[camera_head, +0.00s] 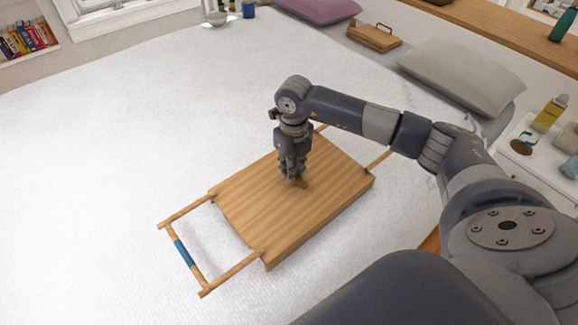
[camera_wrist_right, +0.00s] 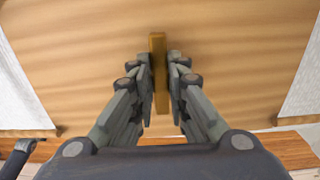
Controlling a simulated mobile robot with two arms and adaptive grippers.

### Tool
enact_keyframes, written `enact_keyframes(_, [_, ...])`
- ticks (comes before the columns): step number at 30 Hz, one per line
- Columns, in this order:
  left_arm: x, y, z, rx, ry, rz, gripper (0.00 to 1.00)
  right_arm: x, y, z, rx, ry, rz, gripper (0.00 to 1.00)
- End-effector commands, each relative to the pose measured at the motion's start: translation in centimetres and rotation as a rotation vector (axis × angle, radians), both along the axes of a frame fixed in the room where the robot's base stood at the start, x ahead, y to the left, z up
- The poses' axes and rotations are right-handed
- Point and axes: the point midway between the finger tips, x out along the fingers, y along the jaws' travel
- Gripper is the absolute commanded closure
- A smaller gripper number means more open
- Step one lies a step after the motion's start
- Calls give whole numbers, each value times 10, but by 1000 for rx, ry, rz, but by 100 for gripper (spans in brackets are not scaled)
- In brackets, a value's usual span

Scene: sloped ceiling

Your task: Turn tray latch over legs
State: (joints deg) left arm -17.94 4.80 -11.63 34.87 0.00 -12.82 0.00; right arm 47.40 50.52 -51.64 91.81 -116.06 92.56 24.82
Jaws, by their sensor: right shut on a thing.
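The wooden tray (camera_head: 245,195) lies on the white bed with its underside up. Its leg frames are folded out flat; the left one has a blue band (camera_head: 184,253) on its crossbar. The latch (camera_wrist_right: 158,48), a small brown wooden bar, stands at the middle of the tray; its end also shows in the head view (camera_head: 301,184). My right gripper (camera_head: 294,180) points straight down over the tray and is shut on the latch, one finger on each side in the right wrist view (camera_wrist_right: 160,85). The fingers hide part of the latch. My left gripper is out of view.
A smaller wooden tray or box (camera_head: 374,38) lies near a grey pillow (camera_head: 460,75) and a purple pillow (camera_head: 318,9). A white bedside table (camera_head: 535,165) with bottles stands at the right. The bed (camera_head: 90,150) is clear to the left.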

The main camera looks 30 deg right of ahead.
Motion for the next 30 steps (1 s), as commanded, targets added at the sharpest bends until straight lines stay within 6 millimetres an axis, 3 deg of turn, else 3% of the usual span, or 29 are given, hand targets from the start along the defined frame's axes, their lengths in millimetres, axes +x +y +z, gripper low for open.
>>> enact_keyframes(12, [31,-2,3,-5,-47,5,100,0,-1,2,0,0,-146,100])
enact_keyframes(30, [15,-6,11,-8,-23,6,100,0,-3,3,0,-2,-697,100])
